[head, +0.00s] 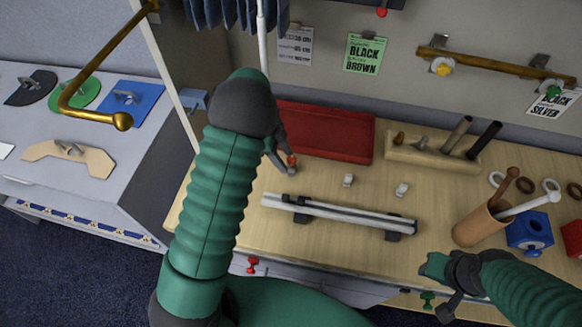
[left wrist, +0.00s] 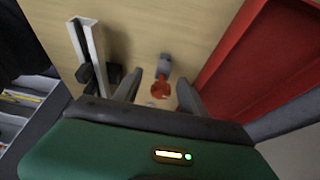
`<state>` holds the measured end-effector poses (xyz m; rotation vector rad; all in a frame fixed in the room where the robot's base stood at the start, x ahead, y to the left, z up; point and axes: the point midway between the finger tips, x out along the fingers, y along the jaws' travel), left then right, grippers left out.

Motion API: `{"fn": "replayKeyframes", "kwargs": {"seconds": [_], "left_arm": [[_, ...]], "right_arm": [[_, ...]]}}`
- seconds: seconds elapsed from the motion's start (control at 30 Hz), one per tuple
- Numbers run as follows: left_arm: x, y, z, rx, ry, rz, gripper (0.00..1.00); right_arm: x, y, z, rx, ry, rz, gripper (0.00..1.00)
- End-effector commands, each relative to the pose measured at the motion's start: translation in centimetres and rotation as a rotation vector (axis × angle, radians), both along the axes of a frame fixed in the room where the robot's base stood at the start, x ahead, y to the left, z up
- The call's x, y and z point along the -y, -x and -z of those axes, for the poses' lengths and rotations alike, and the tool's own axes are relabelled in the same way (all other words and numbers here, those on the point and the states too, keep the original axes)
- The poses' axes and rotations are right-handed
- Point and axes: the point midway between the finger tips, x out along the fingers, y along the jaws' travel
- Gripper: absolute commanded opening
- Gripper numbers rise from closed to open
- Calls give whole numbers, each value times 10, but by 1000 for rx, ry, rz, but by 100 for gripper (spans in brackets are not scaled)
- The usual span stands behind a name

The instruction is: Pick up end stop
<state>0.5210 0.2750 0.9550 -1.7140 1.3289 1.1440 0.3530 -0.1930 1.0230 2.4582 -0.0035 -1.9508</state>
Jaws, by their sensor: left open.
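A small end stop with an orange-red knob (head: 291,160) and a grey part stands on the wooden table, left of the other small fittings. In the left wrist view the end stop (left wrist: 160,89) shows between my left gripper's fingers, a little beyond their tips. My left gripper (head: 280,157) is open and empty beside it; its fingers (left wrist: 159,90) are spread on either side. I cannot tell if a finger touches it. Two pale small fittings (head: 348,180) and (head: 401,190) lie to the right. My right gripper (head: 446,307) hangs by the front edge, its jaws unclear.
A red tray (head: 335,118) lies behind the end stop. A rail (head: 340,214) on dark supports lies in front. A wooden block with pegs (head: 425,153), a brown cup (head: 480,226) and a blue box (head: 529,232) stand to the right.

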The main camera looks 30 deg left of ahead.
Motion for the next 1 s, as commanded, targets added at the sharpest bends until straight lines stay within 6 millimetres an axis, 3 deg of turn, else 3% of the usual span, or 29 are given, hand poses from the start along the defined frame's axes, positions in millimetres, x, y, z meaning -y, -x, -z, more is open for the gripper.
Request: {"fn": "replayKeyframes", "kwargs": {"seconds": [0.3,0.57,0.93,1.0], "left_arm": [[11,-10,47,-1,1,0,49],[13,-11,52,2,1,-1,49],[13,-11,52,1,1,0,2],[13,-11,52,1,0,0,0]], "right_arm": [[0,0,-3,0,0,0,36],[0,0,-3,0,0,0,36],[0,0,-3,0,0,0,36],[0,0,-3,0,0,0,36]]}}
